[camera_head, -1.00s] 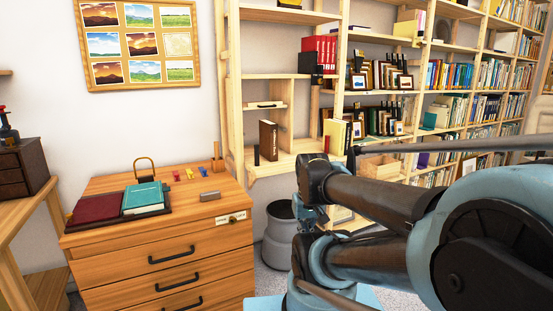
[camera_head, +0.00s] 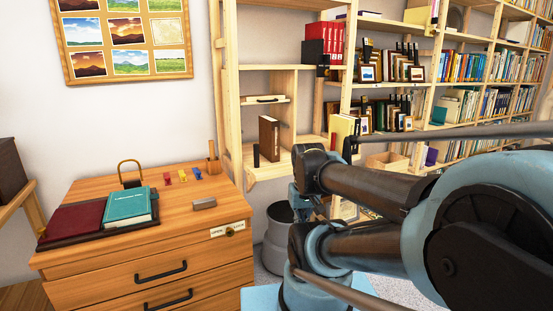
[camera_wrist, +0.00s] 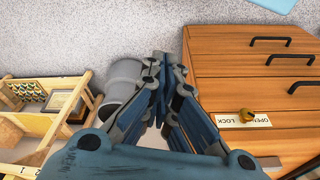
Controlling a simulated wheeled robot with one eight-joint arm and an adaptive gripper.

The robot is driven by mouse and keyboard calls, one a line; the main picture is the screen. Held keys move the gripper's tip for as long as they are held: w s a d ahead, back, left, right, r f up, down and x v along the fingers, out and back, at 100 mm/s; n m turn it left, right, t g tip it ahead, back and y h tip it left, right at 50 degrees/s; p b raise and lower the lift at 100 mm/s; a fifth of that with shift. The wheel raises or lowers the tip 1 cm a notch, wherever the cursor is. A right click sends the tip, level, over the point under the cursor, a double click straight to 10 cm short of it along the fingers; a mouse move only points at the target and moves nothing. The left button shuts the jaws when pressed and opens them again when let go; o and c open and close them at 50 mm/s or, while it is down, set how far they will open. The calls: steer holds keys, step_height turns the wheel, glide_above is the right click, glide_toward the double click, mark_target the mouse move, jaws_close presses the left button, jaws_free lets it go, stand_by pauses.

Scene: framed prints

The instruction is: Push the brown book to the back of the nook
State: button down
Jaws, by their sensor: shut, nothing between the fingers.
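The brown book (camera_head: 269,138) stands upright in a lower nook (camera_head: 285,100) of the pale wooden shelf in the head view. A small dark upright object (camera_head: 256,156) stands just left of it at the shelf's front. My gripper (camera_wrist: 161,60) shows in the wrist view with its fingertips together and nothing between them. It points down toward the floor between the drawer cabinet and the shelf, apart from the book. The book cannot be made out in the wrist view.
A wooden drawer cabinet (camera_head: 150,238) stands left of the shelf, with a red book (camera_head: 75,222) and a teal book (camera_head: 130,207) on top. A grey bin (camera_head: 278,240) stands between cabinet and shelf. Yellow books (camera_head: 341,134) stand right of the nook.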

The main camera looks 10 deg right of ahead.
mark_target(267, 149)
steer(key=shift+r, duration=0.1)
steer(key=w+r+n, duration=0.2)
steer(key=w+r, duration=1)
steer(key=w, duration=0.4)
steer(key=w+d+r+n+t+y, duration=0.1)
steer(key=w+r, duration=0.2)
steer(key=w, duration=1.8)
steer(key=x, duration=0.8)
steer(key=shift+w+d+f, duration=0.15)
steer(key=shift+f, duration=0.1)
steer(key=w, duration=0.2)
steer(key=shift+w+a+f, duration=0.3)
steer(key=shift+a+f, duration=0.05)
steer(key=shift+a, duration=0.05)
steer(key=shift+w+a, duration=0.2)
steer(key=shift+w, duration=0.5)
steer(key=w+a, duration=0.1)
steer(key=w, duration=0.2)
steer(key=w+a, duration=0.1)
steer(key=w, duration=0.3)
steer(key=w+a, duration=0.1)
steer(key=w, duration=0.2)
steer(key=shift+w+a, duration=0.15)
steer(key=shift+a, duration=0.05)
